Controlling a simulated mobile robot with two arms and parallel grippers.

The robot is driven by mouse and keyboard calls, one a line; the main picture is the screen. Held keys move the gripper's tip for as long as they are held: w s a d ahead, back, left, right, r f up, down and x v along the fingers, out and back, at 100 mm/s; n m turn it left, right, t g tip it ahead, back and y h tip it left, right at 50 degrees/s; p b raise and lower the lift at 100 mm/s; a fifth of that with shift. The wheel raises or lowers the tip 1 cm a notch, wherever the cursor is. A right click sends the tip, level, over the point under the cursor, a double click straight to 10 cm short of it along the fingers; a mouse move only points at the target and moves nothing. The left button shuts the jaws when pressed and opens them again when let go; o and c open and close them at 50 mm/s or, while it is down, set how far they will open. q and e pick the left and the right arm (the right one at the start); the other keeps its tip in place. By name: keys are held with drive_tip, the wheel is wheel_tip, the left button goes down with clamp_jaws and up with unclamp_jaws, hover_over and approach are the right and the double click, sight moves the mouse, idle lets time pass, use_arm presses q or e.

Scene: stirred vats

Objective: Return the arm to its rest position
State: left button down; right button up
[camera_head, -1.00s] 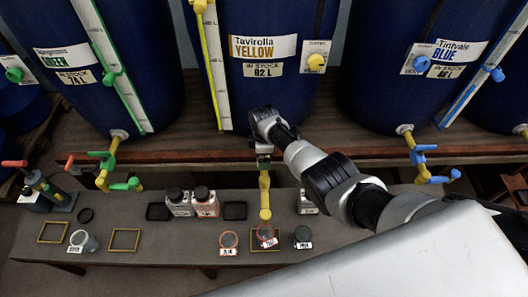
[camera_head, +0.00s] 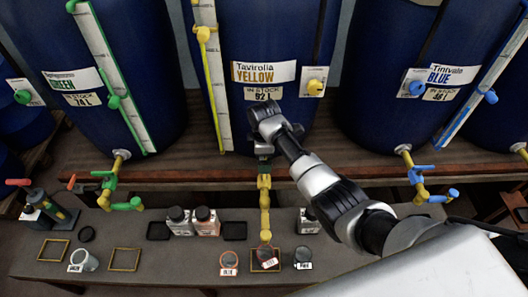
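My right arm comes in from the right, and its gripper (camera_head: 264,152) is at the top of the yellow tap (camera_head: 264,183) below the barrel labelled Tavirolla YELLOW (camera_head: 262,72). The fingers point away and are mostly hidden by the wrist, so I cannot tell whether they are open or touching the tap. The tap's yellow spout hangs down over a small labelled jar (camera_head: 266,254) on the grey bench. My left gripper is not in view.
Green (camera_head: 108,188) and blue (camera_head: 418,178) taps stand either side along the wooden shelf (camera_head: 210,174). A tool with a red handle (camera_head: 45,205) stands at left.

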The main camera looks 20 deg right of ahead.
drive_tip(key=shift+r, duration=0.3)
